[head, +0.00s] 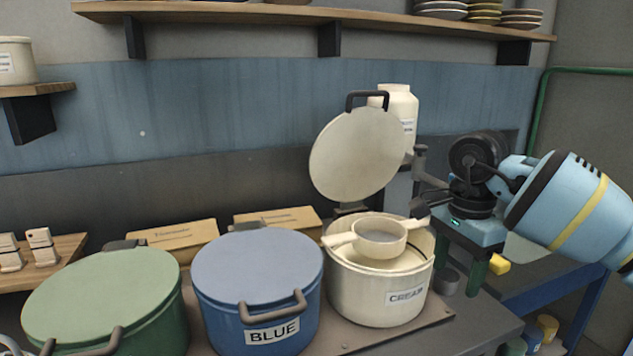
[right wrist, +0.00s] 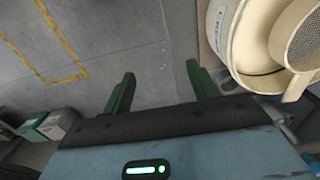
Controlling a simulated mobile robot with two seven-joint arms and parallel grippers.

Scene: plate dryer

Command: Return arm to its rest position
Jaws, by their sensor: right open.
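My right gripper (head: 462,268) hangs pointing down just to the right of the cream bin (head: 375,300), at about rim height. It is open and empty; in the right wrist view its two green fingers (right wrist: 160,72) stand apart over bare floor. The cream bin, labelled CREAM, has its round lid (head: 357,153) raised upright behind it. A cream-coloured pan-like strainer (head: 380,239) with handles sits in its mouth, and its mesh (right wrist: 303,42) shows in the right wrist view. My left gripper is out of view.
A blue bin (head: 258,275) and a green bin (head: 110,295), both lidded, stand left of the cream bin. A cream bottle (head: 398,105) stands behind the raised lid. A shelf (head: 230,15) with stacked dishes runs above. Open floor (right wrist: 120,35) lies below the gripper.

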